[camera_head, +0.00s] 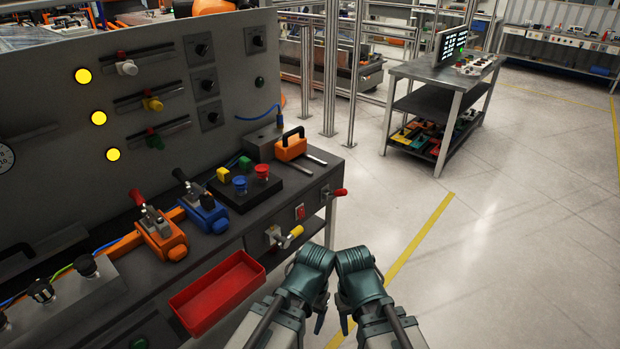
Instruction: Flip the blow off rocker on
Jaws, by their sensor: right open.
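Neither gripper touches the bench.
A red-handled lever (340,192) sticks out right of the rocker, and a yellow-handled valve (290,237) below it. A red tray (219,293) juts out lower left. Blue and red buttons (262,172) stand on the bench top. The floor to the right is free.

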